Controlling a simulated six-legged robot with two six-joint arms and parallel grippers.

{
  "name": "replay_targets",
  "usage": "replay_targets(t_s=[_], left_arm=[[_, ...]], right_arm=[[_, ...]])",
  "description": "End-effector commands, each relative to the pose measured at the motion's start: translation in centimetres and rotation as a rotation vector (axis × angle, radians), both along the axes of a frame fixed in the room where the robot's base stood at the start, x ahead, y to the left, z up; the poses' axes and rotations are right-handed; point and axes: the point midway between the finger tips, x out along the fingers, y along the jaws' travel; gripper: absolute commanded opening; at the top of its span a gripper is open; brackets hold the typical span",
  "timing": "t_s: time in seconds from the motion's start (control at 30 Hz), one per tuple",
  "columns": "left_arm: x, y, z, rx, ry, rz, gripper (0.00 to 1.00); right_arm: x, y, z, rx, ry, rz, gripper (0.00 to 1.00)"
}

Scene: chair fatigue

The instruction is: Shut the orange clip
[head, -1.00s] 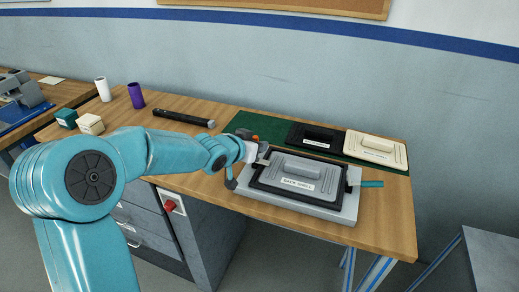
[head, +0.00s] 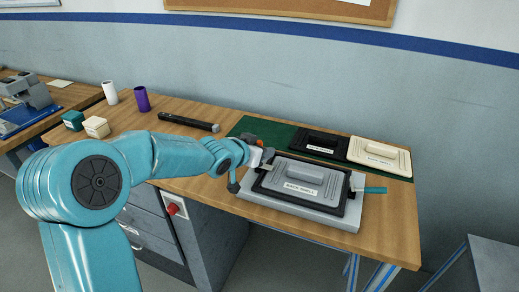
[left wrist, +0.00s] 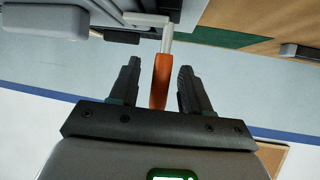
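The orange clip (left wrist: 160,80) shows in the left wrist view as an orange lever on a pale metal arm. It lies between the two dark fingers of my left gripper (left wrist: 155,88), which are open with gaps on both sides of it. In the head view the left gripper (head: 262,158) is at the left end of the grey fixture (head: 340,219), and a little orange (head: 251,140) shows just behind it. A grey panel with a handle (head: 295,185) sits in a black frame on the fixture. A teal lever (head: 372,190) sticks out at the fixture's right. My right gripper is not in view.
A black panel (head: 318,143) and a cream panel (head: 382,155) lie on a green mat (head: 250,127) behind the fixture. A black bar tool (head: 188,121), two cylinders and small boxes stand on the wooden bench further left. Bare bench lies in front of the fixture.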

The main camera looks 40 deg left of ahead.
Motion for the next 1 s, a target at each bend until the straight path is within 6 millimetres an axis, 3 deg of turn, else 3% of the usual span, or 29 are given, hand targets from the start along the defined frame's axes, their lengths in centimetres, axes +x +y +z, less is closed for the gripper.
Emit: replay_targets(t_s=[0.23, 0.7, 1.0], left_arm=[[-2.0, -0.1, 1.5, 0.001, -0.002, 0.001, 0.47], [-12.2, -0.5, 7.2, 0.001, 0.000, 0.003, 0.47], [-14.4, -0.7, 7.8, 0.001, 0.000, 0.000, 0.47]], right_arm=[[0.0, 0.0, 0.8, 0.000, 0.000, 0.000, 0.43], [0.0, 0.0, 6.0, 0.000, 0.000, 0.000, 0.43], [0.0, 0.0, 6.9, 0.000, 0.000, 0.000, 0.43]])
